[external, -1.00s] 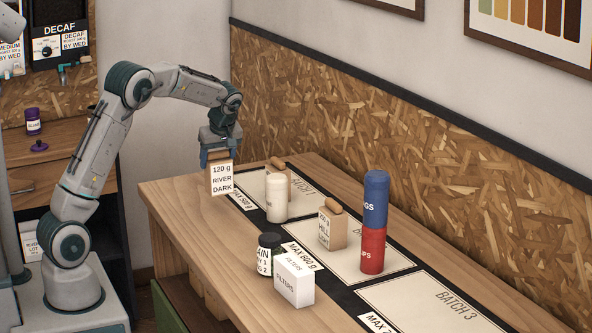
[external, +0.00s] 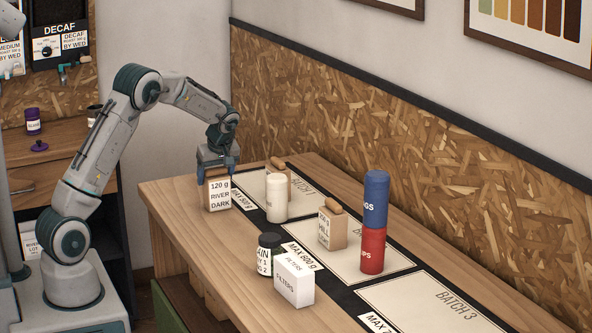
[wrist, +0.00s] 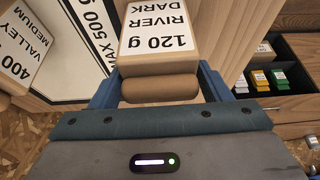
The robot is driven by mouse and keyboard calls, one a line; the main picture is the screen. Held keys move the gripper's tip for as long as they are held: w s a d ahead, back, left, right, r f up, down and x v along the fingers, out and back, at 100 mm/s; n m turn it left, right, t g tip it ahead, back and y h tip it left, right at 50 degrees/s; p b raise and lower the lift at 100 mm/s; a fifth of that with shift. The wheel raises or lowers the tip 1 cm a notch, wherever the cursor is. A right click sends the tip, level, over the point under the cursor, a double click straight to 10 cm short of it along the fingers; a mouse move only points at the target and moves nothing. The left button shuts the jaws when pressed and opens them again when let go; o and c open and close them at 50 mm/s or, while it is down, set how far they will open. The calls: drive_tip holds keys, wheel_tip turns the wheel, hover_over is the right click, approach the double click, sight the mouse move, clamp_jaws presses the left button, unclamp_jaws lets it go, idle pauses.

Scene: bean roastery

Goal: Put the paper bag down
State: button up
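The paper bag (external: 218,194) is tan with a white label reading "120 g RIVER DARK". It is upright at the far left end of the table, left of the Batch 1 mat, and its base appears to touch the wood. My gripper (external: 217,172) is over the bag's top, pointing down. In the wrist view, the two blue fingers of my gripper (wrist: 159,88) stand on either side of the bag's rolled top and look closed against its sides. The label of the bag (wrist: 156,30) faces up in that view.
The Batch 1 mat (external: 248,185) holds another paper bag (external: 282,168) and a white jar (external: 276,198). Farther right are a third bag (external: 332,230), stacked blue and red canisters (external: 374,220), a dark-lidded jar (external: 267,256) and a filters box (external: 294,280). The table's left corner is clear.

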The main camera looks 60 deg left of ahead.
drive_tip(key=shift+o, duration=0.9)
drive_tip(key=shift+r, duration=0.1)
drive_tip(key=shift+r, duration=0.15)
drive_tip(key=v, duration=1.2)
drive_tip(key=s+d+r+m+t+h, duration=0.25)
drive_tip(key=s+d+m, duration=0.8)
drive_tip(key=d, duration=0.55)
drive_tip(key=s+d+f+m+h, duration=0.1)
drive_tip(key=s+d+f+m, duration=0.1)
drive_tip(key=s+d, duration=0.3)
drive_tip(key=s+d+f+m+h, duration=0.1)
drive_tip(key=s+d+m, duration=0.4)
drive_tip(key=s, duration=0.7)
drive_tip(key=shift+d+f+b, duration=0.4)
drive_tip(key=shift+d+f, duration=0.15)
drive_tip(key=shift+f, duration=0.2)
drive_tip(key=shift+o, duration=0.4)
drive_tip(key=shift+m+t, duration=0.25)
